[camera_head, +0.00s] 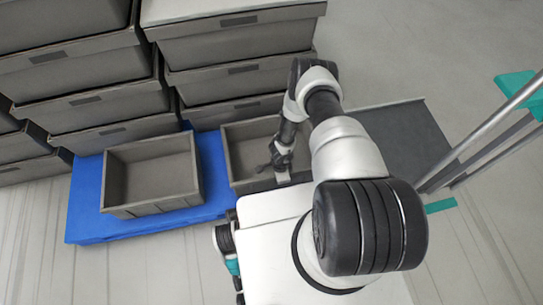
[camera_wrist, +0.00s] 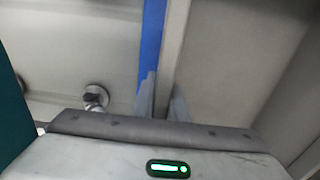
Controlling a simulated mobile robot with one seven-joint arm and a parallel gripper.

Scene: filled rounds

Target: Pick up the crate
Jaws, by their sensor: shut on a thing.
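The crate's inside shows to the right of that wall. A second open grey crate (camera_head: 150,203) sits on the blue platform to the left. Whether the held crate touches the platform is hard to tell.
The blue platform (camera_head: 85,215) lies under the left crate and shows between the two. Stacks of closed grey crates (camera_head: 235,45) stand close behind. A dark grey flat surface (camera_head: 405,135) lies to the right, near metal poles (camera_head: 490,120). Pale floor (camera_head: 410,60) is clear at the upper right.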

